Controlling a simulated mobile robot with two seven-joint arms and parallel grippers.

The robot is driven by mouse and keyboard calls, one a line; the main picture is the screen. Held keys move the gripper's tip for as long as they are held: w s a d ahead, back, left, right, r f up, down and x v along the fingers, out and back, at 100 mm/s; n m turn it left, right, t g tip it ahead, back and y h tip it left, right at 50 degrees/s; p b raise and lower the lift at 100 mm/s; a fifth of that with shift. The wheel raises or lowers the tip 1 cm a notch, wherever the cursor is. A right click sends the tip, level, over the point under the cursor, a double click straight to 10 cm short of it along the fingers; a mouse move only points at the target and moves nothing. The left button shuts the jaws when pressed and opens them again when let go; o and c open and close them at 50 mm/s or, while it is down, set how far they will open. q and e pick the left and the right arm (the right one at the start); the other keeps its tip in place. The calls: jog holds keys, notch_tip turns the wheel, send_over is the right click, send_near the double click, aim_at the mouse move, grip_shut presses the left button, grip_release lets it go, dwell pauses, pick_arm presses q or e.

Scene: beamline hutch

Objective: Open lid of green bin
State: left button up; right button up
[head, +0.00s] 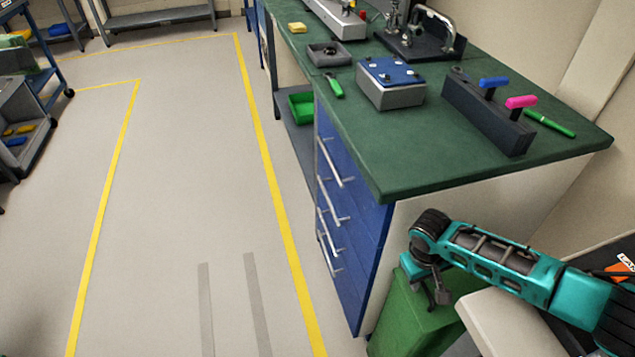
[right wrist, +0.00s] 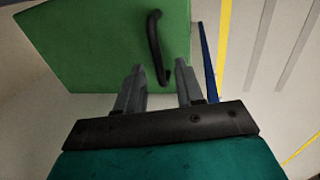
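The green bin (head: 393,318) stands on the floor beside the end of the workbench, partly hidden by my right arm. Its green lid (right wrist: 95,45) fills the upper left of the right wrist view and carries a black bar handle (right wrist: 154,45). The lid looks closed in the head view. My right gripper (head: 440,296) is over the bin, pointing down. In the right wrist view, its two grey fingers (right wrist: 160,70) are apart and empty, with the handle's lower end near the gap between them. I cannot tell whether they touch it. My left gripper is not in view.
The workbench (head: 390,180) with blue drawers (head: 340,225) is close to the bin's left. A pale surface (head: 500,325) lies under my right arm. The floor to the left, with yellow lines (head: 265,150), is clear.

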grip_shut()
dwell(1.4)
